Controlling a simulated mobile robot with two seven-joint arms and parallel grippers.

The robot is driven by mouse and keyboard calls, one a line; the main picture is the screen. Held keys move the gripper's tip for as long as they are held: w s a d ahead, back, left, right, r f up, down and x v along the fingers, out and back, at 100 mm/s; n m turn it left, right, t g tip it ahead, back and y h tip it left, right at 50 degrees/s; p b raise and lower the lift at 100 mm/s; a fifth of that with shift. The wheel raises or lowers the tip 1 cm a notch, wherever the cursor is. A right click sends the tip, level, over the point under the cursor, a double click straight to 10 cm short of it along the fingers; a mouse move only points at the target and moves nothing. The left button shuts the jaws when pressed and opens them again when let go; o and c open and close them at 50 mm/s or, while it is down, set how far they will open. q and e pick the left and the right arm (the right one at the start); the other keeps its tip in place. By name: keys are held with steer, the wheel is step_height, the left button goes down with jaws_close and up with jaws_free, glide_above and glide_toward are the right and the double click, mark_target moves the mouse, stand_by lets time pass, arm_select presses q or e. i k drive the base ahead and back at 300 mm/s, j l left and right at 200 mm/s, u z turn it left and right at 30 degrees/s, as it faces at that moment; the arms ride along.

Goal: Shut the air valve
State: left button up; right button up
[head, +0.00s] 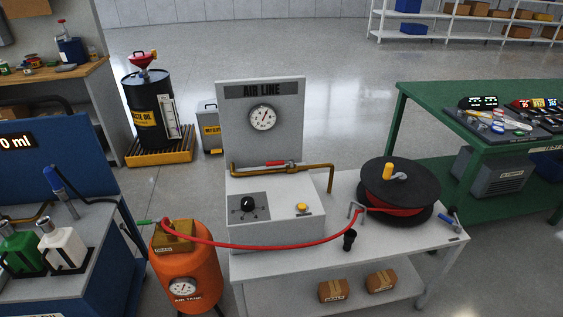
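The air line station stands in the middle, with an upright grey panel (290,95) marked AIR LINE and a round gauge (263,117). A brass pipe (312,167) runs across below the gauge. A small red lever (276,163), which looks like the air valve handle, lies roughly along the pipe. Below it is a grey box (275,232) with a black knob (247,203) and a yellow button (302,208). A red hose (290,246) runs from a black reel (425,187) to above an orange air tank (187,270). Neither of my grippers is in view.
A white bench (395,246) carries the station and reel. A blue dispensing counter (98,270) with bottles stands at left, and a green table (420,100) at right. A black waste oil drum (146,103) stands behind. Open floor (345,100) lies beyond.

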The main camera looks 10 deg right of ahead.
mark_target(291, 163)
steer(key=i+u, duration=0.25)
steer(key=i, duration=0.25)
steer(key=i+l+u, duration=0.25)
steer(key=i, duration=0.25)
